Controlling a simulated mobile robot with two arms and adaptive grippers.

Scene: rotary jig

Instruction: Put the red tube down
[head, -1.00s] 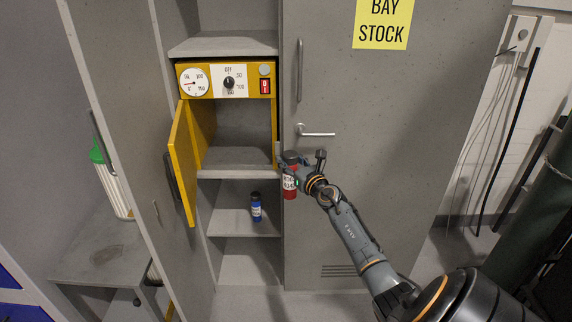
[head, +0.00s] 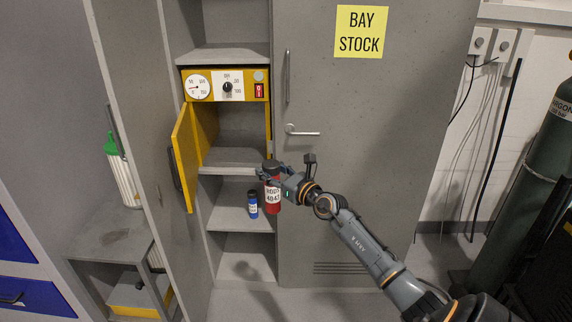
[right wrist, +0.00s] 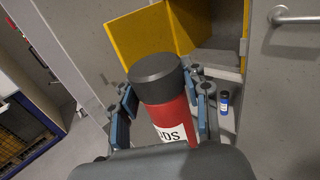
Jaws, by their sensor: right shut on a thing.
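The red tube (head: 272,192) has a dark cap and a white label. It is upright in my right gripper (head: 270,172), in front of the open cabinet's right side. In the right wrist view the same tube (right wrist: 172,112) stands between the two blue-padded fingers of the gripper (right wrist: 165,105), which are shut on it. The lower end of the tube is hidden in the wrist view. In the head view I cannot tell whether its base touches anything. My left gripper is not in view.
A small blue bottle (head: 253,204) stands on the cabinet shelf (head: 228,218) just left of the tube. A yellow oven (head: 226,84) with its door (head: 187,155) open is above. A closed grey door (head: 375,190) is at right. The lower shelf (head: 240,268) looks bare.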

